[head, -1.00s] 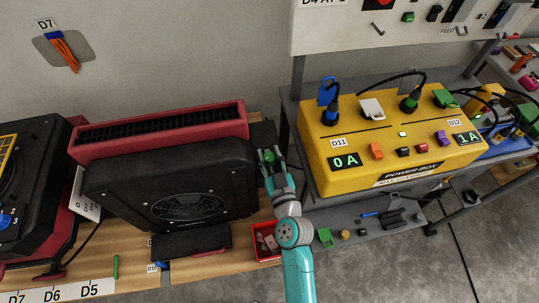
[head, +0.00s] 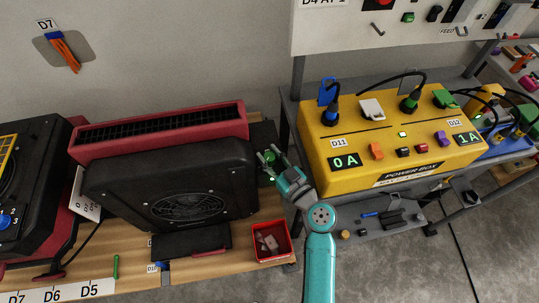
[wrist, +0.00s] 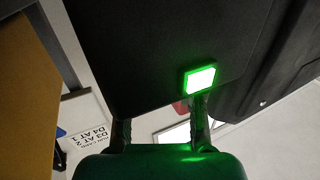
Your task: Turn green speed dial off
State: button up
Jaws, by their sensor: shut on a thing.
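The green speed dial (head: 270,158) is at the right side of the black and red blower (head: 168,185). My gripper (head: 268,154) reaches it from the lower right, with its fingers around the dial. In the wrist view the dial fills the bottom as a large green block (wrist: 150,164), with a finger on each side of it. A square green light (wrist: 199,79) is lit on the black casing just beyond. The dial's pointer and any setting marks are hidden or too small to read.
The yellow power box (head: 400,125) with plugs and cables stands close to the right of my gripper. A red bin (head: 283,254) with small parts sits on the bench's front corner below. Another blower (head: 28,190) is at far left.

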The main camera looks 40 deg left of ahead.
jog(key=shift+f+n+g, duration=0.1)
jog(key=shift+n+g, duration=0.2)
jog(key=shift+g, duration=0.2)
jog(key=o, duration=0.9)
jog(key=shift+d, duration=0.1)
jog(key=v, duration=1.2)
